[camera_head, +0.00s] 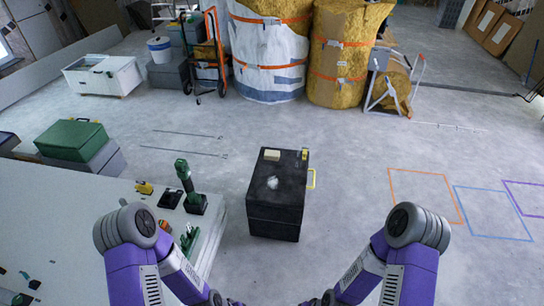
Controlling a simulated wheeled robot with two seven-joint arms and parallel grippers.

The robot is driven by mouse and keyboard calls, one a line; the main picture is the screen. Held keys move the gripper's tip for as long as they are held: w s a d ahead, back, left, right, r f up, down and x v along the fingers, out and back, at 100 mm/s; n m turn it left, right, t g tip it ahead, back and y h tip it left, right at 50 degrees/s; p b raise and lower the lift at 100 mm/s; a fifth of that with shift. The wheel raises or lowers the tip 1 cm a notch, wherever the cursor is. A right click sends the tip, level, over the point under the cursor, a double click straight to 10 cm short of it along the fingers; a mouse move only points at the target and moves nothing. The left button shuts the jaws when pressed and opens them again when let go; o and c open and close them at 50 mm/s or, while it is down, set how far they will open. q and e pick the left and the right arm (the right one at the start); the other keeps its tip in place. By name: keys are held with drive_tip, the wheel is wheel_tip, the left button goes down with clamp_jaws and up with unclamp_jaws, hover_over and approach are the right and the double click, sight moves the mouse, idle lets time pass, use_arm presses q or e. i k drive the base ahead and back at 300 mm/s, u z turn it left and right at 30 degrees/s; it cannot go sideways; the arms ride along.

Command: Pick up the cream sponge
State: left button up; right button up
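A small cream block, which looks like the cream sponge (272,155), lies on top of the black box (275,215), near its far edge. The black box stands on the floor in the middle of the view. My two purple arms come in from the bottom left and bottom right and bend inward toward the bottom edge. Both grippers are cut off below the picture, so their fingers do not show. Both visible arm parts are nearer to me than the box and apart from the sponge.
A white crumpled item (272,183) and a small yellow item (304,154) are also on the box. A white table (75,210) with tools stands at left. The floor right of the box is clear, with coloured outlines.

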sight(270, 155)
drive_tip(key=k, duration=0.4)
drive_tip(key=z, duration=0.9)
drive_tip(key=i, duration=6.6)
drive_tip(key=u, duration=5.05)
drive_tip(key=i, duration=0.6)
drive_tip(key=u, duration=0.1)
